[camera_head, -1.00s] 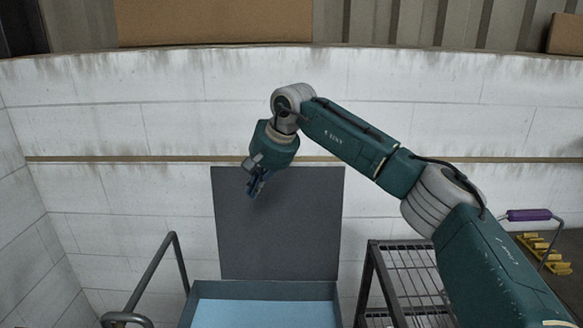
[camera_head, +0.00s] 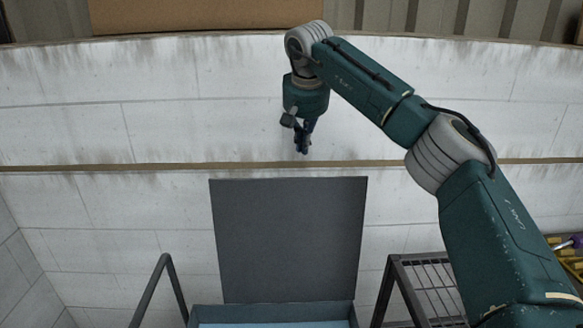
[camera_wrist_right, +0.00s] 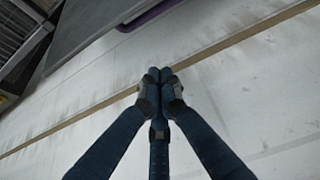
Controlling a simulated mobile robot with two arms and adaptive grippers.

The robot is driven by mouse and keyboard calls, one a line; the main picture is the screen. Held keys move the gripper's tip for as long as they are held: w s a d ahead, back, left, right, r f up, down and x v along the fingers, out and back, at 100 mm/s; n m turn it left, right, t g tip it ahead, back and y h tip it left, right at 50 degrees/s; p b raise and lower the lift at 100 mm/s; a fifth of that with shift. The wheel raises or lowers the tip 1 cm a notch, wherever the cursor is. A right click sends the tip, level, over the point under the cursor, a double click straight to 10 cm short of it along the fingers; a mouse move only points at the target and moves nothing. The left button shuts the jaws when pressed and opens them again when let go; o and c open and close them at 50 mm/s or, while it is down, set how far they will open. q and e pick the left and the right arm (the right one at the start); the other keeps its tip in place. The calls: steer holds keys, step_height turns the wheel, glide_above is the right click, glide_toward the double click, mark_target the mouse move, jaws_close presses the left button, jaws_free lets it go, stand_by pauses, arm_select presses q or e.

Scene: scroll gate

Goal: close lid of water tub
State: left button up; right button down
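The water tub (camera_head: 272,311) is at the bottom centre of the head view, with light blue inside; its front is cut off by the picture edge. Its dark grey lid (camera_head: 288,240) stands upright at the tub's back, open. My right gripper (camera_head: 302,150) hangs above the lid's top edge, apart from it in the picture, with its fingers pointing down. In the right wrist view the fingertips (camera_wrist_right: 160,76) are together with nothing between them. The lid also shows at the upper left of that view (camera_wrist_right: 100,35). My left gripper is not in view.
A white block wall (camera_head: 80,130) with a brown strip stands behind the tub. A metal rail (camera_head: 160,285) is left of the tub and a wire rack (camera_head: 425,285) is to its right. A cardboard box (camera_head: 200,15) is at the top, beyond the wall.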

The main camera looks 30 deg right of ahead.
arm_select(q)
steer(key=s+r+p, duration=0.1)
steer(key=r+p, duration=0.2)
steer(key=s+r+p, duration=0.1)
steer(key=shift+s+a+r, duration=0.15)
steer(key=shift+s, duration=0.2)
arm_select(e)
step_height(320, 180, down, 9)
steer(key=shift+s, duration=0.3)
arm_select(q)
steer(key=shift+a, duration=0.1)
